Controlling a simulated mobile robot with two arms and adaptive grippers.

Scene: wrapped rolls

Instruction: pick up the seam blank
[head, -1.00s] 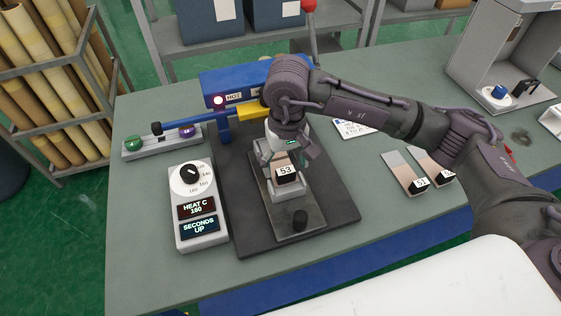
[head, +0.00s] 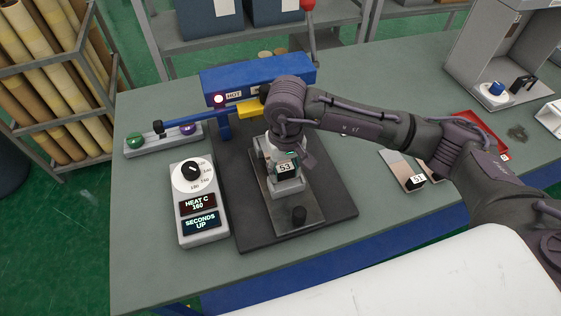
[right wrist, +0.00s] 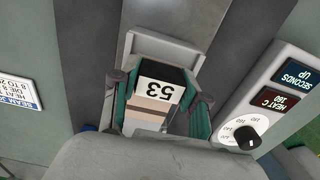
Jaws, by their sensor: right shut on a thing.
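The seam blank (head: 285,167), with a black end and a white label reading 53, is in the pale nest of the metal slide (head: 268,205) under the blue press (head: 255,80). In the right wrist view the blank (right wrist: 163,84) shows a black end and tan body between the green-lined fingers. My right gripper (head: 284,160) is shut on the blank from above, and the wrist hides part of it. I cannot tell whether the blank is clear of the nest. My left gripper is not in view.
The heat control box (head: 200,205) stands left of the dark base plate (head: 340,205). A blank labelled 51 (head: 416,182) and a red tray (head: 482,124) lie to the right, partly behind my arm. A grey booth (head: 480,60) is at back right.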

